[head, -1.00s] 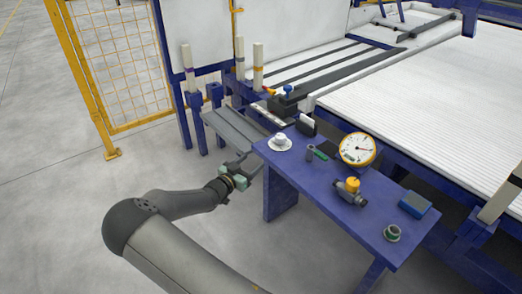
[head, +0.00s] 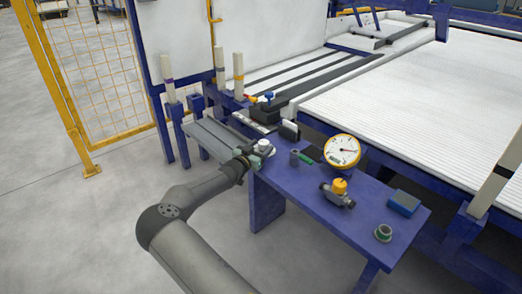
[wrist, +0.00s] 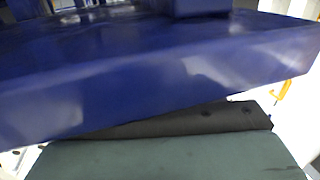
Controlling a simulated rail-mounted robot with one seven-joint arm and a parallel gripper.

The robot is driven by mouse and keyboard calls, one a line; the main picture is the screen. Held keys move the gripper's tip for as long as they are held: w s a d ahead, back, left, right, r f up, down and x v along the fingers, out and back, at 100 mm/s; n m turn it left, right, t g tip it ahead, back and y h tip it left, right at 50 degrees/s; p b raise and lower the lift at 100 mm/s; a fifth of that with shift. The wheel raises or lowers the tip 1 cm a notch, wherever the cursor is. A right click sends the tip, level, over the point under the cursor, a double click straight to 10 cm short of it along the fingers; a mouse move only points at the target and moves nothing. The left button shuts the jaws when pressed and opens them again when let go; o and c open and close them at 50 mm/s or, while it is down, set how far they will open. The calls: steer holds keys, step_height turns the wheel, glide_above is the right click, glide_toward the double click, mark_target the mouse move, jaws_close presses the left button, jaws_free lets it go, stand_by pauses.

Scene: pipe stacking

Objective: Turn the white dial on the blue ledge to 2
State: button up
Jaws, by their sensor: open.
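The white dial (head: 264,144) is a small white knob at the left end of the blue ledge (head: 325,207). My gripper partly covers it in the head view, and its markings are too small to read. My gripper (head: 257,159) is open, with greenish jaws at the ledge's left end, right by the dial in the picture. I cannot tell whether it touches the dial. In the wrist view the blue ledge (wrist: 150,90) fills the upper part, close up. A grey-green part of my gripper (wrist: 170,158) shows at the bottom. The dial is not recognisable there.
On the ledge stand a yellow-rimmed gauge (head: 342,151), a valve with a yellow cap (head: 339,192), a blue box (head: 403,202), a green-topped ring (head: 383,233) and a dark holder (head: 290,131). Open floor is at lower left.

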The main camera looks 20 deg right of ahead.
steer(key=shift+w+d, duration=0.2)
steer(key=shift+d, duration=0.1)
steer(key=c, duration=1)
steer(key=shift+o, duration=0.2)
